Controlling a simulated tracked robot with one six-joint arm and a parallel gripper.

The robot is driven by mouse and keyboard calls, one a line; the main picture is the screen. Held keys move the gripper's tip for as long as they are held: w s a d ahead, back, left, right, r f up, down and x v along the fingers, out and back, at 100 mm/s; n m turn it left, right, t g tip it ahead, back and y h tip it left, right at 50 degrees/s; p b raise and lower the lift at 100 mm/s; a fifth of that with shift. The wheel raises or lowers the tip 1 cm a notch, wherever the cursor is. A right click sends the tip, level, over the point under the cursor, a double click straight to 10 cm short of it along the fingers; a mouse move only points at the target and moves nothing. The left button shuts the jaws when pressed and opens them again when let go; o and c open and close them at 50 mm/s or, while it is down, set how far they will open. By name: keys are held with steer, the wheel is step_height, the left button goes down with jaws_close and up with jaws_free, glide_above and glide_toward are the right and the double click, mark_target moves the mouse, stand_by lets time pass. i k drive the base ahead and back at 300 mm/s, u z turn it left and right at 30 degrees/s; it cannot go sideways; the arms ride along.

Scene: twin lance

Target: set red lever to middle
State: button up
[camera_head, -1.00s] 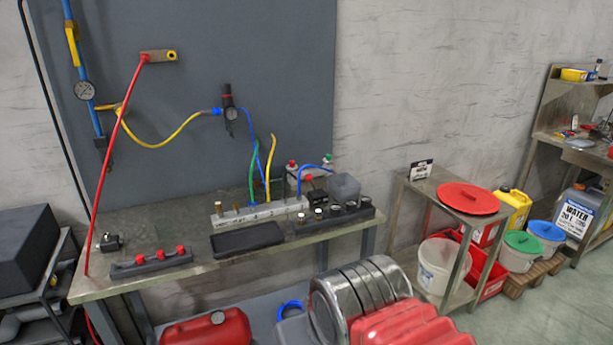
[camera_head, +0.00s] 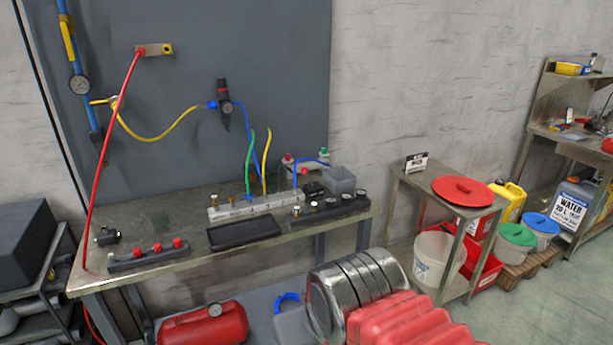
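I cannot make out for sure which part is the red lever. A dark block (camera_head: 150,258) at the front left of the workbench (camera_head: 185,270) carries small red knobs (camera_head: 177,243) standing in a row. A small box at the back of the bench has a red knob (camera_head: 287,158) on its left and a green knob (camera_head: 324,154) on its right. These are too small to read any lever position. My gripper is not in view.
A red hose (camera_head: 103,160) runs from a wall plate (camera_head: 153,49) down to the bench's left end. A black tray (camera_head: 244,232) lies on the bench. Below are a red tank (camera_head: 203,325) and a ribbed metal drum (camera_head: 350,290). A side table (camera_head: 450,200) stands right; floor shows beyond it.

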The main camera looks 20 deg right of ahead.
mark_target(304, 170)
steer(key=k, duration=1.25)
steer(key=z, duration=0.35)
steer(key=i, duration=1.5)
steer(key=u, duration=0.5)
steer(key=i, duration=0.55)
steer(key=u, duration=0.4)
